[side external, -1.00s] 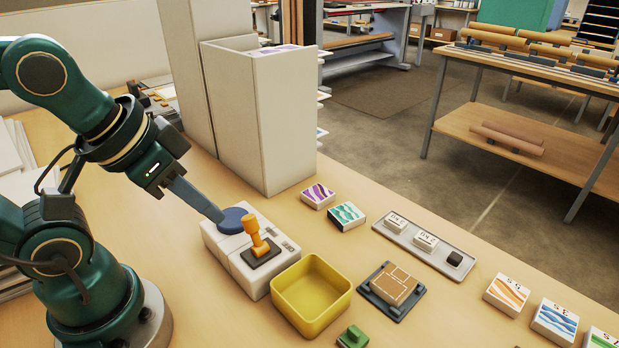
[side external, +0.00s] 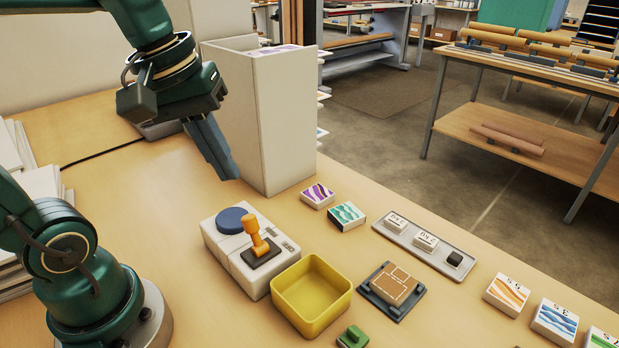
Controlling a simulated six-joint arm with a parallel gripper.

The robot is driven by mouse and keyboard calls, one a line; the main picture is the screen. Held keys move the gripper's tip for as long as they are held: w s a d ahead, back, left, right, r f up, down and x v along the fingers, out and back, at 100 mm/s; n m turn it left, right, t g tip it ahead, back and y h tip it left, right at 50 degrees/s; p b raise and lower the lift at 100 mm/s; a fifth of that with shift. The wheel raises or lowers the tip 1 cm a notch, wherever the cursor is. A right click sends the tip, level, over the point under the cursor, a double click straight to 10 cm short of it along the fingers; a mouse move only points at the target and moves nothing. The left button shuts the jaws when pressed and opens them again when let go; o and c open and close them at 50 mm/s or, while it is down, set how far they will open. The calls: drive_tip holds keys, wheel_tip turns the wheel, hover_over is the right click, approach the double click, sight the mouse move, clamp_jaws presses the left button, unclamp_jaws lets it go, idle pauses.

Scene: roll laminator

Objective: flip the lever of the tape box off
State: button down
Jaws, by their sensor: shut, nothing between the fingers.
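The tape box (side external: 236,262) is a low white box on the table, left of the yellow bin. A round blue knob (side external: 231,220) sits on its far end. Its orange lever (side external: 256,238) stands on a dark plate (side external: 262,255) on the box top and tilts toward the far left. My gripper (side external: 227,172) is shut and empty. It hangs above the table, beyond the blue knob and apart from the box, in front of the tall white bin.
A yellow open bin (side external: 311,330) stands close to the box's right side. A tall white bin (side external: 285,130) stands behind my gripper. Small patterned blocks (side external: 318,195), a grey tray (side external: 462,270) and a dark pad with a tan block (side external: 396,284) lie to the right. The table left of the box is clear.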

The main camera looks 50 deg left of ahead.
sight(255, 236)
drive_tip(key=w+a+f+n+g, duration=0.1)
drive_tip(key=w+a+n, duration=0.2)
drive_tip(key=a, duration=0.3)
drive_tip(key=shift+w+f+n+g+h, duration=0.15)
drive_tip(key=shift+f+n+g+h, duration=0.15)
drive_tip(key=shift+n, duration=0.4)
drive_tip(key=f, duration=0.3)
drive_tip(key=w+d+f, duration=0.1)
drive_tip(key=f, duration=0.6)
drive_tip(key=shift+w+d, duration=0.15)
drive_tip(key=shift+w, duration=0.05)
drive_tip(key=shift+s+d+r, duration=0.25)
drive_tip(key=shift+d, duration=0.2)
drive_tip(key=shift+s+d+r, duration=0.2)
drive_tip(key=shift+d+r, duration=0.05)
drive_tip(key=shift+d, duration=0.15)
drive_tip(key=shift+s+d+r, duration=0.2)
drive_tip(key=shift+d, duration=0.2)
drive_tip(key=shift+s+d+r, duration=0.15)
drive_tip(key=shift+s+d, duration=0.05)
drive_tip(key=shift+d, duration=0.15)
